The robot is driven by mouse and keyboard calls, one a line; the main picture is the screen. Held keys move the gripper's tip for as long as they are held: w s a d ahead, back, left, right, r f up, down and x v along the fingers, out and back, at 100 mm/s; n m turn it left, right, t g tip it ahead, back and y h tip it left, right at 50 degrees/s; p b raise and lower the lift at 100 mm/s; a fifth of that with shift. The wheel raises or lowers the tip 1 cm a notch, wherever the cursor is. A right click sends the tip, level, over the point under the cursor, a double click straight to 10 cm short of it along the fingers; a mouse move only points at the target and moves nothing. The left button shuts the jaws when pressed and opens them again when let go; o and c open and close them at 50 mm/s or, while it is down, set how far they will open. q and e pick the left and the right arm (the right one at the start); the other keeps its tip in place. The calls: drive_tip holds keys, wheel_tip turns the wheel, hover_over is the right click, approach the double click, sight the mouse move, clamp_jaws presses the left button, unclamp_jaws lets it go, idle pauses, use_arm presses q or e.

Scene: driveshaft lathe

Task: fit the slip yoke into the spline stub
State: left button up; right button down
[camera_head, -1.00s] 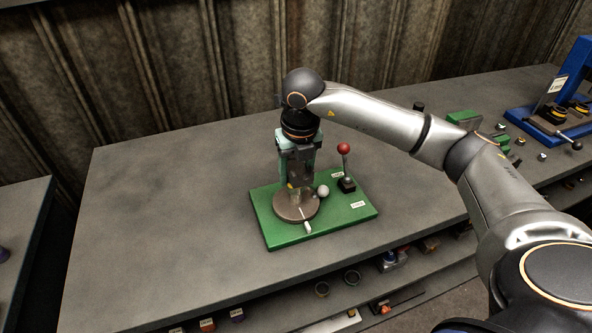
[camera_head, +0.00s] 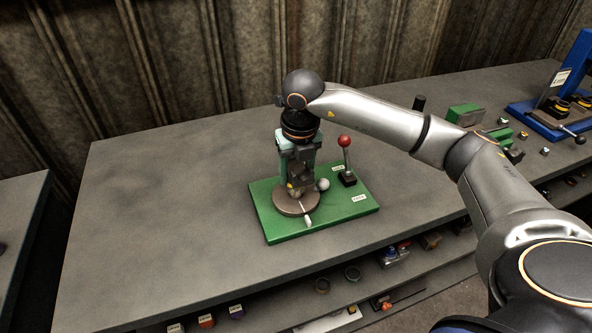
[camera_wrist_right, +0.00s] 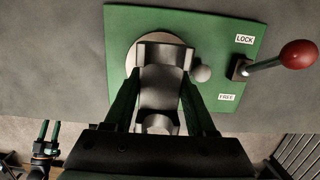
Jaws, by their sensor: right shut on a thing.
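The slip yoke (camera_wrist_right: 160,88) is a grey metal fork-shaped piece between the fingers of my right gripper (camera_wrist_right: 161,100). My right gripper (camera_head: 298,178) is shut on it, pointing down over the round brown base (camera_head: 284,207) of the green fixture board (camera_head: 345,215). The yoke is directly above or on that base. The spline stub is hidden under the yoke and gripper, so I cannot tell how far they engage. My left gripper (camera_wrist_right: 49,131) shows small at the lower left of the wrist view, its fingers apart and empty, away from the fixture.
A red-knobbed lever (camera_head: 345,150) stands on the board beside LOCK and FREE labels. A pale ball knob (camera_head: 323,185) and a white handle (camera_head: 308,220) are by the base. A blue press (camera_head: 560,95) and small parts are at the right. The bench (camera_head: 170,200) is clear at left.

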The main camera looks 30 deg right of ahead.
sight(299, 174)
drive_tip(key=shift+f+b, duration=0.65)
drive_tip(key=shift+f, duration=0.15)
drive_tip(key=shift+c, duration=1.9)
unclamp_jaws()
drive_tip(key=shift+o, duration=1.2)
drive_tip(key=shift+f, duration=0.2)
drive_tip(key=shift+r, duration=0.1)
drive_tip(key=r, duration=0.4)
drive_tip(key=s+r, duration=0.1)
drive_tip(key=r, duration=0.7)
drive_tip(key=shift+s+a+r, duration=0.25)
drive_tip(key=shift+s, duration=0.15)
